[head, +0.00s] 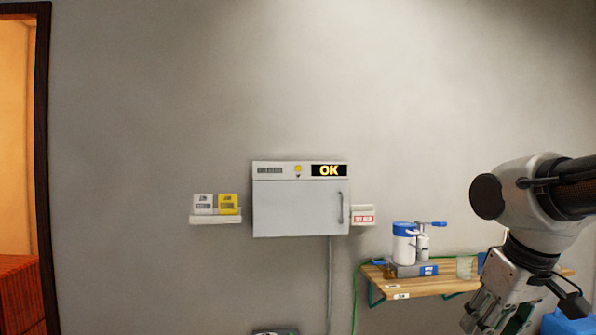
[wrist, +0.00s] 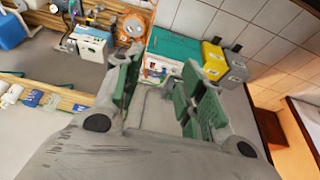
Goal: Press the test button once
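A pale wall cabinet (head: 300,207) with a door handle hangs in the middle of the wall in the head view. Its top strip carries a small yellow round part (head: 298,170), a button or lamp, and a dark display (head: 329,170) lit with "OK". A small white box with a red-lettered label (head: 363,216) sits at the cabinet's right side; its lettering is too small to read surely. I cannot tell which part is the test button. My gripper (head: 496,322) is at the lower right, apart from the cabinet. The wrist view shows its green-padded fingers (wrist: 160,75) spread and empty.
A small shelf (head: 216,220) with white and yellow boxes is left of the cabinet. A wooden wall shelf (head: 425,286) with a blue-and-white device (head: 405,243) is at lower right, near my arm. A doorway is far left. The wall around the cabinet is mostly clear.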

